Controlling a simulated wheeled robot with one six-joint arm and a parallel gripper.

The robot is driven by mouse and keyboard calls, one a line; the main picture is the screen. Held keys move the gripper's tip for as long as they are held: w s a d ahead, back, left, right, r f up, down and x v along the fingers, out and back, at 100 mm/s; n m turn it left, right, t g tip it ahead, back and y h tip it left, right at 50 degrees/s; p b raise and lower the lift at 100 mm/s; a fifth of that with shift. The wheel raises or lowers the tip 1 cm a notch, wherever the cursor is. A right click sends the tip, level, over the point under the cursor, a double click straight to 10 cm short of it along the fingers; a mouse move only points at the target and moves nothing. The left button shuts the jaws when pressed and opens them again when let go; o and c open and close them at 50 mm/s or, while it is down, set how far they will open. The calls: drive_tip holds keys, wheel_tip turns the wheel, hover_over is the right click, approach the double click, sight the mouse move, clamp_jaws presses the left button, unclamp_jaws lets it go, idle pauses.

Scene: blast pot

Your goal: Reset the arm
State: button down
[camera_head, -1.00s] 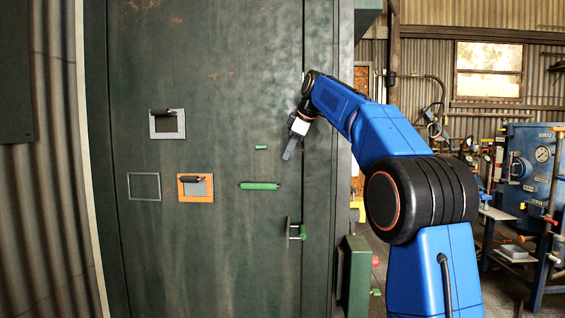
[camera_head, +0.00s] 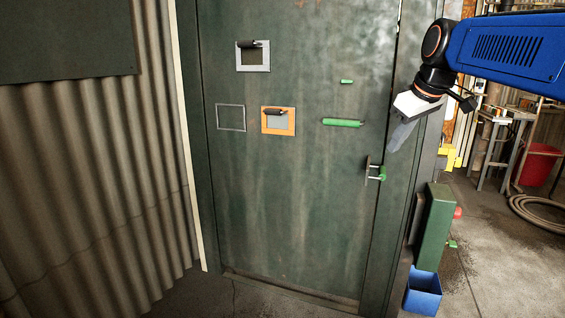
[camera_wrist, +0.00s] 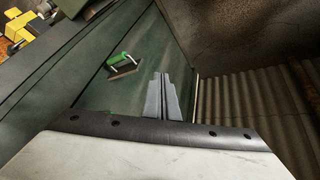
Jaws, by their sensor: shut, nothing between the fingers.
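My gripper (camera_head: 401,134) is at the upper right in the head view, beside the right edge of a green metal door (camera_head: 290,210). My blue arm reaches in from the right of the head view.
The door carries a grey-framed flap (camera_head: 253,69), an orange-framed flap (camera_head: 278,131), an empty frame (camera_head: 231,128) and a long green bar (camera_head: 342,122). A green box (camera_head: 433,226) and blue bin (camera_head: 423,289) stand right of the door. A red bucket (camera_head: 539,165) stands farther back.

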drive_tip(key=s+f+m+g+h, duration=0.1)
drive_tip(key=s+f+m, duration=0.5)
drive_tip(key=s+f, duration=2.2)
drive_tip(key=shift+s+d+f, duration=0.15)
drive_tip(key=shift+s+f, duration=0.2)
drive_tip(key=shift+s, duration=0.4)
